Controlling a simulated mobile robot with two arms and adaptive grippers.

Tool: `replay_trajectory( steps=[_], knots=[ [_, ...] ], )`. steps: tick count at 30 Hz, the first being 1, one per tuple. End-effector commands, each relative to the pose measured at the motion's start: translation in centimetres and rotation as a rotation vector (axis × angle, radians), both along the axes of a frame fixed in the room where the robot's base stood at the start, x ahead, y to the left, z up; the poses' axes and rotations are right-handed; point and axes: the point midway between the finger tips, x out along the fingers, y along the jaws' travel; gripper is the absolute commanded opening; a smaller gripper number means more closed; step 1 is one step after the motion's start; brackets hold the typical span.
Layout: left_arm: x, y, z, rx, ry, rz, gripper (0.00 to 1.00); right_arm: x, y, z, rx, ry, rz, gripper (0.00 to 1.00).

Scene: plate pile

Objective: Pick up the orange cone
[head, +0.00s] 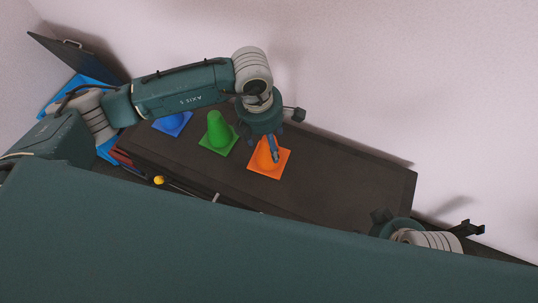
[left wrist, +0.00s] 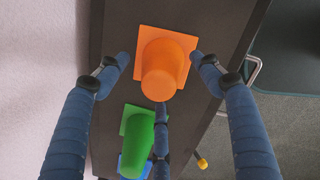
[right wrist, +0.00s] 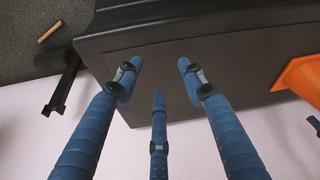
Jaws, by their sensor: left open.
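The orange cone (head: 282,165) stands upright on a dark cabinet top, right of the green cone (head: 217,134) in the head view. My left gripper (head: 272,152) is above the orange cone and partly hides it. In the left wrist view the orange cone (left wrist: 165,70) shows between the open blue fingers of my left gripper (left wrist: 160,75); I cannot tell whether they touch it. My right gripper (right wrist: 158,80) is open and empty over the cabinet's end, with the orange cone (right wrist: 304,80) at the right edge of that view. In the head view it is mostly hidden.
A blue cone (head: 172,124) stands left of the green one. The dark cabinet top (head: 350,190) is clear to the right of the orange cone. A pale wall (head: 400,70) runs behind it. A yellow-tipped item (head: 159,180) lies near the front edge.

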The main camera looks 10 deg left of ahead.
Motion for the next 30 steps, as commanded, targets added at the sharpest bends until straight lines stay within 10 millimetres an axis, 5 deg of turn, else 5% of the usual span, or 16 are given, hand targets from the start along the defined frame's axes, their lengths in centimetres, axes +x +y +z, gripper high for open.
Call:
replay_trajectory(
  steps=[5,14,24,30],
  knots=[
    [0.0,-0.2,-1.7,-0.001,0.002,0.000,0.66,2.5,0.7,0.5,0.019,-0.093,0.007,0.40],
    [0.1,-0.3,-1.8,-0.003,0.000,-0.001,0.64,2.9,0.8,0.7,0.022,-0.108,0.009,0.40],
    [0.0,-0.3,-1.8,-0.003,0.000,-0.001,0.00,2.8,0.8,0.6,0.021,-0.107,0.009,0.40],
    [0.1,-0.3,-1.7,-0.003,0.000,-0.001,0.00,2.8,0.8,0.7,0.020,-0.106,0.009,0.40]
  ],
)
